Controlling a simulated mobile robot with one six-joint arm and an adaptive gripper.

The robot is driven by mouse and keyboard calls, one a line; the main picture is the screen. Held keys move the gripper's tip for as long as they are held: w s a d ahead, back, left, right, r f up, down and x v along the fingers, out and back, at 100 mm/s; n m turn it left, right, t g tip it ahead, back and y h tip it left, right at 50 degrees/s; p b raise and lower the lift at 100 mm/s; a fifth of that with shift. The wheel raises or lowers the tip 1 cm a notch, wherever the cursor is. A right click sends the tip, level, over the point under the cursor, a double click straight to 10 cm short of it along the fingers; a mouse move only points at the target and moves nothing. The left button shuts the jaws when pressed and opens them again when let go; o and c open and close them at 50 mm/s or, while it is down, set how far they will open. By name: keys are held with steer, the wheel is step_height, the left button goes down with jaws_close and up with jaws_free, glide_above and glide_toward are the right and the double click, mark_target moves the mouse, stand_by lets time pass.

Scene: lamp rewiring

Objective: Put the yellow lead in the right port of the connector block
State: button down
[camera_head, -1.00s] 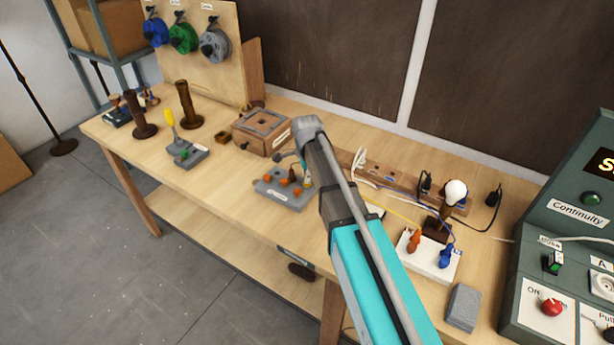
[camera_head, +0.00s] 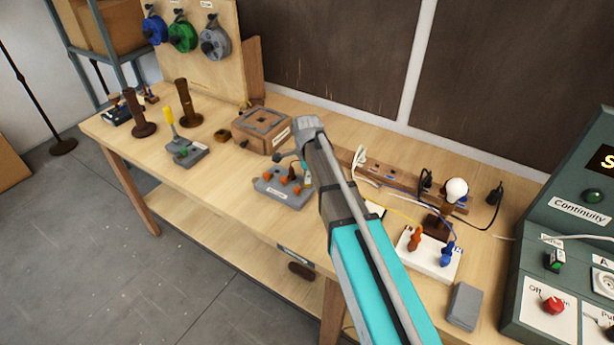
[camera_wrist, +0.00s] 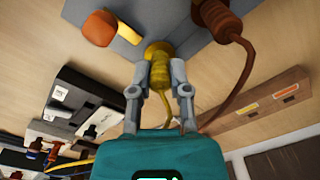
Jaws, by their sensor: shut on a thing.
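The grey connector block (camera_head: 285,197) with orange knobs sits on the bench, left of my arm in the head view. In the wrist view its grey face (camera_wrist: 190,38) fills the top middle. My gripper (camera_wrist: 158,82) is shut on the yellow lead's plug (camera_wrist: 159,68), with the yellow wire trailing below it. The plug's far end meets a yellow ring at the block; I cannot tell how deep it sits. A brown plug (camera_wrist: 215,14) with a brown lead stands in the block just right of it. In the head view my arm mostly hides the gripper.
An orange knob (camera_wrist: 99,28) is left of the yellow plug. A wooden box (camera_head: 262,131) stands behind the block. The white board (camera_head: 429,256) with orange and blue plugs and a bulb (camera_head: 456,190) are right of my arm. The bench front-left of the block is clear.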

steer(key=shift+f, duration=0.1)
steer(key=c, duration=0.5)
jaws_free()
steer(key=shift+r, duration=0.2)
